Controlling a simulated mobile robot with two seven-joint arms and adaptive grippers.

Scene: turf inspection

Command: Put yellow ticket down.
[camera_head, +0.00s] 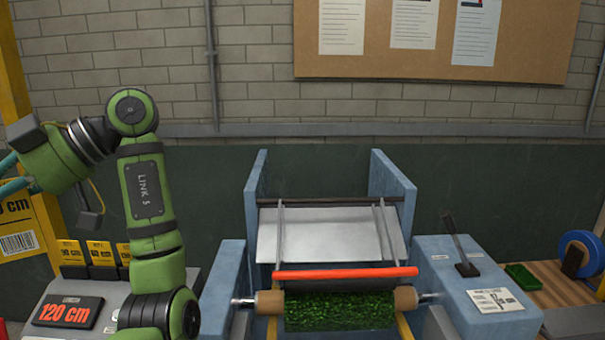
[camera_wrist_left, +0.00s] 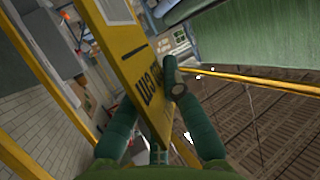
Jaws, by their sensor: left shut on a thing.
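The yellow ticket (camera_head: 30,238) is at the left edge in the head view, partly cut off, with "cm" lettering and a white barcode label. In the left wrist view the ticket (camera_wrist_left: 136,58) runs slanted between the teal fingers of my left gripper (camera_wrist_left: 152,100), its lettering upside down. The gripper is shut on it and holds it up. In the head view only part of my left gripper (camera_head: 10,175) shows at the left edge. My right gripper is not in view.
Several small yellow tickets (camera_head: 102,253) stand behind a 120 cm display (camera_head: 68,312) on a grey console. A blue machine (camera_head: 232,280) with a turf roll (camera_head: 340,311) and red bar (camera_head: 345,273) is in the middle. A lever (camera_head: 458,245) stands at right.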

